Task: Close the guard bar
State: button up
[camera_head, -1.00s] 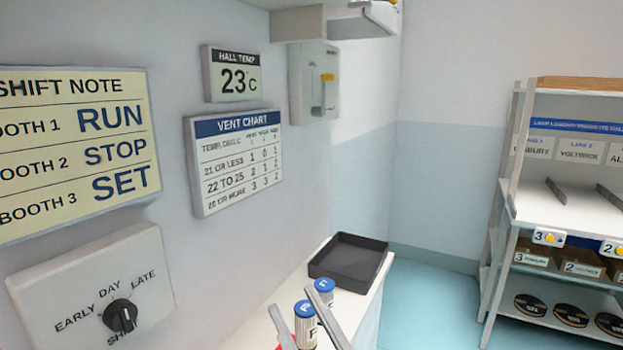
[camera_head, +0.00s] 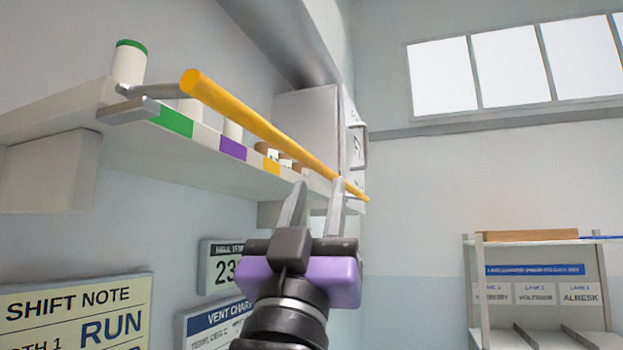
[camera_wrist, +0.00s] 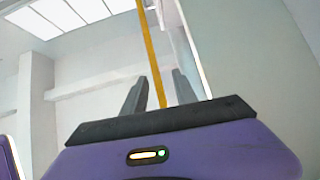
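The guard bar (camera_head: 262,130) is a long yellow rod in front of the wall shelf (camera_head: 55,113). A grey bracket arm (camera_head: 145,92) meets it near its left end. The bar stands out from the shelf edge and slants down to the right in the head view. My gripper (camera_head: 319,182) is open, with its fingers pointing up just below the bar's right part. In the wrist view the bar (camera_wrist: 150,50) runs between the two fingers (camera_wrist: 160,74) as seen; I cannot tell whether it is inside the gap or beyond it. No contact is clear.
A white canister with a green lid (camera_head: 130,62) stands on the shelf, with other items partly hidden behind the bar. A grey cabinet (camera_head: 308,125) is at the shelf's right end. A rack (camera_head: 475,300) stands at the lower right. Open room lies right of my gripper.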

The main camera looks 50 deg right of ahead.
jog(key=d+r+p, duration=0.1)
jog(key=d, duration=0.1)
jog(key=w+d+r+g+p, duration=0.1)
jog(key=d, duration=0.1)
jog(key=w+d+r+g+p, duration=0.1)
jog(key=d, duration=0.1)
jog(key=shift+d+r+m, duration=0.35)
jog(key=shift+r+m, duration=0.05)
grip_shut()
dwell(1.4)
